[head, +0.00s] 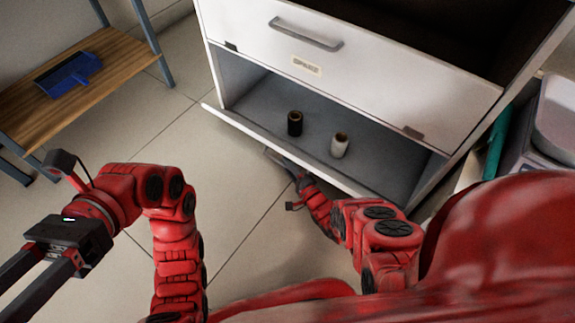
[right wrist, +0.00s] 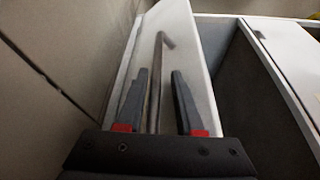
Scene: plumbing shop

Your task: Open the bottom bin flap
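The bottom bin flap (head: 235,119) of the white cabinet stands swung outward and down, and the bin's inside shows. A black roll (head: 295,123) and a white roll (head: 339,145) stand inside. My right gripper (head: 277,158) is at the flap's outer face, partly hidden by the flap's edge. In the right wrist view its two fingers (right wrist: 158,92) are apart, with the flap's bar handle (right wrist: 156,75) between them; I see gaps on both sides of the bar. My left gripper (head: 22,283) is at the lower left, away from the cabinet, fingers apart and empty.
The upper flap (head: 350,72) is closed, with a bar handle and a small label. A wooden-topped bench (head: 115,62) with a blue dustpan-like item (head: 70,74) stands at left. Tiled floor (head: 160,115) between bench and cabinet is clear. A pale machine (head: 555,120) is at right.

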